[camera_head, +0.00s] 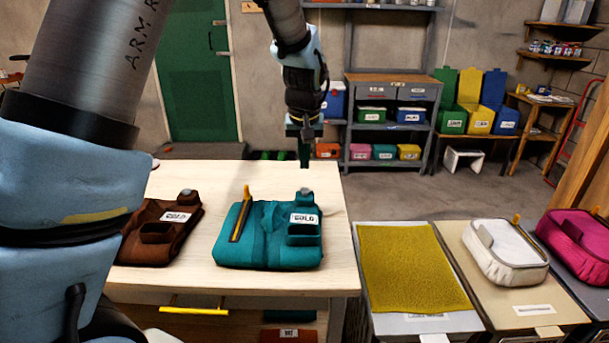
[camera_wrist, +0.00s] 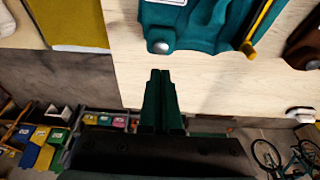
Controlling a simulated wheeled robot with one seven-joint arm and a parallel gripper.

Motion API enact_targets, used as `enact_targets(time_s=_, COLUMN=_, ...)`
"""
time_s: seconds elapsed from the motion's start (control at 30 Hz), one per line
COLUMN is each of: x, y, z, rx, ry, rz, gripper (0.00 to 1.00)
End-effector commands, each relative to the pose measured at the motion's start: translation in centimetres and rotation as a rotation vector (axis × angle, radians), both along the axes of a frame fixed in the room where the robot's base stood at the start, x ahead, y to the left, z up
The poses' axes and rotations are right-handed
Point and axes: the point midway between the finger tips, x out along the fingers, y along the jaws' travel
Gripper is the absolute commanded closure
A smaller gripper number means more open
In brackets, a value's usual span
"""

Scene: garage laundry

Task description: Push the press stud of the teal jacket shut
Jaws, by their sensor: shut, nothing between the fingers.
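The teal jacket (camera_head: 265,258) lies folded on the pale wooden table, with a white label and a small pocket on its right half. A grey round press stud (camera_head: 306,191) sits at its back right corner; the stud also shows in the wrist view (camera_wrist: 160,47) at the jacket's edge. Whether the stud is shut cannot be told. My gripper (camera_head: 304,163) is shut and empty, pointing down above the back of the table, behind the stud and apart from it. In the wrist view the gripper's green fingers (camera_wrist: 162,73) lie together, with bare tabletop between their tips and the jacket.
A brown jacket (camera_head: 150,248) with its own grey stud lies left of the teal one. A yellow zip pull (camera_head: 242,214) stands up on the teal jacket's left. Right of the table are a mustard cloth (camera_head: 410,267), a white pouch (camera_head: 505,252) and a magenta pouch (camera_head: 578,243).

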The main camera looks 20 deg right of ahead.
Motion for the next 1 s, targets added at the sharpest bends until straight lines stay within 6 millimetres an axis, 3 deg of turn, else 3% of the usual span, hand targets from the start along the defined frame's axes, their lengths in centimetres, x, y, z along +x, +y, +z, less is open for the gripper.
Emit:
enact_targets(time_s=0.1, x=0.6, y=-0.2, z=-2.1, rx=0.004, ry=0.002, rz=0.001, gripper=1.0)
enact_targets(time_s=0.33, x=0.5, y=-0.2, z=-5.0, rx=0.002, ry=0.001, rz=0.0, gripper=1.0)
enact_targets(time_s=0.83, x=0.5, y=-0.2, z=-6.1, rx=0.0, ry=-0.001, rz=0.0, gripper=1.0)
enact_targets(time_s=1.0, x=0.5, y=-0.2, z=-7.7, rx=0.0, ry=0.0, rz=0.0, gripper=1.0)
